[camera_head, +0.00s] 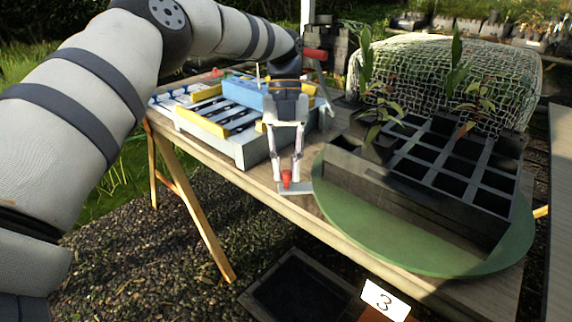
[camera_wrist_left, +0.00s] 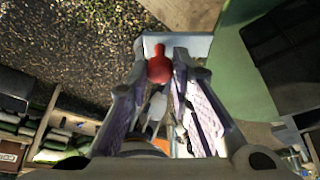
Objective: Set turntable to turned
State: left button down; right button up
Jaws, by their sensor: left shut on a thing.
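The green round turntable (camera_head: 380,240) lies on the wooden table near its front edge, with a dark tray of square cells (camera_head: 350,172) on top. The turntable's green edge also shows in the left wrist view (camera_wrist_left: 240,75). My left gripper (camera_head: 287,176) points down beside the turntable's left edge. It is shut on a small red knob (camera_head: 287,183), which stands over a pale plate (camera_head: 303,188) at the table edge. In the left wrist view the red knob (camera_wrist_left: 158,70) sits between the fingertips, with the pale plate (camera_wrist_left: 190,43) behind it. My right gripper is not in view.
A grey crate (camera_head: 250,155) with blue and yellow parts stands left of my gripper. Leafy seedlings (camera_head: 375,110) rise from the tray, with a net-covered mound (camera_head: 455,75) behind. A dark bin (camera_head: 300,285) and a card marked 3 (camera_head: 385,299) are below the table's front.

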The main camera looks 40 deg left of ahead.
pick_arm(q)
jog(key=shift+w+a, duration=0.1)
jog(key=shift+a, duration=0.05)
jog(key=c, duration=1.6)
grip_release()
jog(key=shift+o, duration=0.7)
jog(key=shift+w, duration=0.1)
jog(key=v, duration=0.7)
jog(key=shift+r, duration=0.3)
